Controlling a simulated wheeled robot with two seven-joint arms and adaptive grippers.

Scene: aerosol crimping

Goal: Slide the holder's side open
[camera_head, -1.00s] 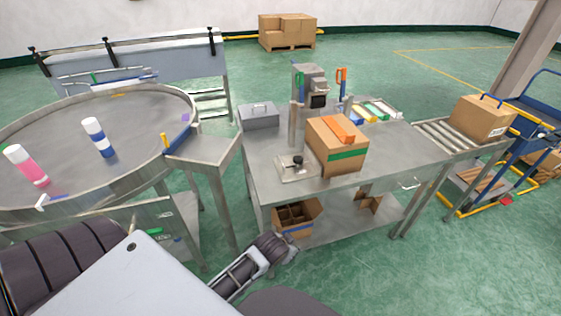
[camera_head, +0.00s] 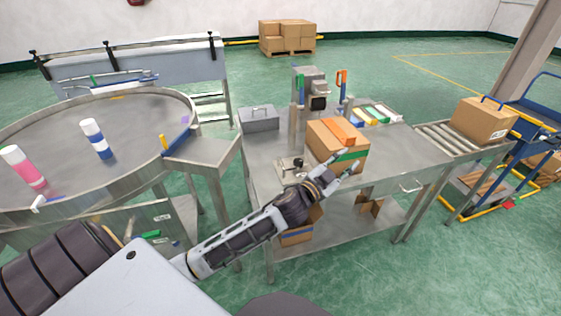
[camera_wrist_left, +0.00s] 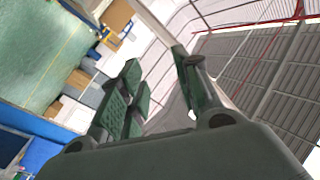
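A metal fixture plate with a black knob (camera_head: 297,163), which looks like the holder, lies near the front edge of the steel table in the head view. Its side is too small to read. My left gripper (camera_head: 349,161) is to the right of it, in front of the cardboard box, with its fingers spread and nothing between them. Its wrist hides part of the table's front edge and of the fixture's right side. In the left wrist view my left gripper (camera_wrist_left: 158,68) has its fingers apart and empty. My right gripper is in neither view.
A cardboard box (camera_head: 325,150) with orange pieces on top stands just behind my left gripper. A press (camera_head: 312,88) and a grey toolbox (camera_head: 259,117) stand farther back. A round table (camera_head: 90,165) with two cans is at the left. A roller conveyor (camera_head: 440,137) is at the right.

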